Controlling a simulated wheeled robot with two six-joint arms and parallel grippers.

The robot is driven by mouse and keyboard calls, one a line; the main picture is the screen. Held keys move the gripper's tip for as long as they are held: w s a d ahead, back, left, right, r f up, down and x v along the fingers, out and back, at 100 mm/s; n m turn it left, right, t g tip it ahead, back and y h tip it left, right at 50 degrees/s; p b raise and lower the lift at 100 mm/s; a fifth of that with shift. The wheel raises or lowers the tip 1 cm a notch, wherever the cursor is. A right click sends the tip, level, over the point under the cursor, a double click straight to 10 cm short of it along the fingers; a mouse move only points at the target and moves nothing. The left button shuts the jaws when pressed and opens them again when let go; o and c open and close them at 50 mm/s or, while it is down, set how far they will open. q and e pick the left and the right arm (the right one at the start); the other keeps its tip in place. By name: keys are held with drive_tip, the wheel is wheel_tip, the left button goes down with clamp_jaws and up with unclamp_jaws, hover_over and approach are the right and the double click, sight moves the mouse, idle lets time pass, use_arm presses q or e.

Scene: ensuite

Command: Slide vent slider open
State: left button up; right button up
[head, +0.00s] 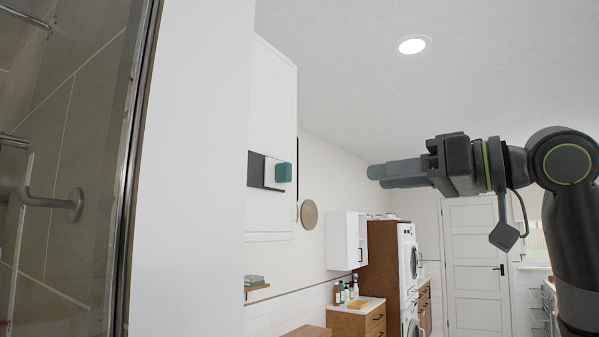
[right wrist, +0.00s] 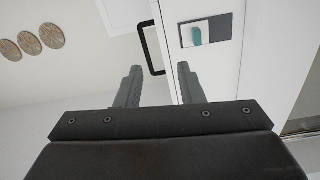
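The vent slider is a dark plate (head: 254,170) with a white panel (head: 271,173) and a teal knob (head: 284,172), on the side of a white wall cabinet (head: 272,95). The white panel covers much of the plate, and dark strips show beside it. In the right wrist view the plate (right wrist: 222,28) and teal knob (right wrist: 196,35) are at the upper right, beyond the fingertips. My right gripper (head: 376,175) is to the right of the knob and apart from it. In the right wrist view its fingers (right wrist: 159,80) are spread with nothing between them. My left gripper is out of view.
A black bar handle (right wrist: 149,48) stands out from the cabinet near the plate. A glass shower panel (head: 128,170) and white wall edge (head: 195,170) fill the left. A small white cabinet (head: 345,240) and wooden furniture (head: 381,262) stand farther back. Open air separates gripper and knob.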

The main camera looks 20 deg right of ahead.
drive_tip(key=s+a+r+n, duration=0.1)
drive_tip(key=s+r+n, duration=0.15)
drive_tip(key=s, duration=0.55)
drive_tip(key=p, duration=0.7)
approach(277, 163)
drive_tip(key=shift+m, duration=0.35)
drive_tip(key=x, duration=0.5)
drive_tip(key=shift+w+d+r, duration=0.1)
drive_tip(key=shift+w+d, duration=0.15)
drive_tip(key=shift+d, duration=0.1)
drive_tip(key=shift+p+x, duration=0.4)
drive_tip(key=shift+x, duration=0.35)
clamp_jaws()
